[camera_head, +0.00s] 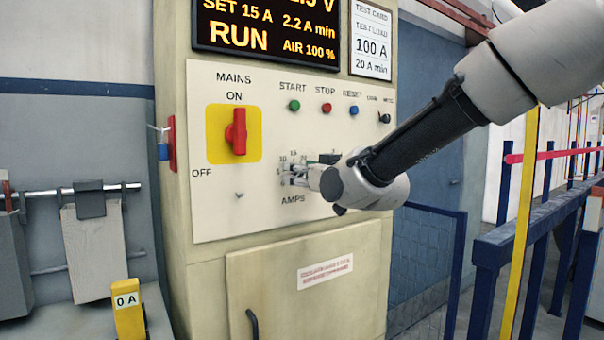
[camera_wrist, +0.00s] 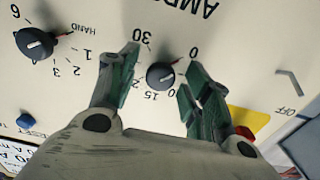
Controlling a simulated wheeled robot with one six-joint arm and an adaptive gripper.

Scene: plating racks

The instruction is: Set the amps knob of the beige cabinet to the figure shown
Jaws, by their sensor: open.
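The amps knob (camera_wrist: 160,75) is a dark round knob in the wrist view, which shows the panel upside down. Its red pointer mark points to the upper right, toward the 0; 15 and 30 are also printed around it. My gripper (camera_wrist: 162,64) is open, with one green finger on each side of the knob, and I cannot tell whether either touches it. In the head view my gripper (camera_head: 296,176) is at the AMPS scale and hides the knob. The beige cabinet (camera_head: 215,215) has a display (camera_head: 266,30) reading SET 15 A.
A red mains switch (camera_head: 237,131) on a yellow plate sits left of the dial. Several small buttons are above it. Another knob (camera_wrist: 35,43), marked HAND, is beside my left finger in the wrist view. A card (camera_head: 371,40) reads TEST LOAD 100 A. Blue railings (camera_head: 495,250) stand right.

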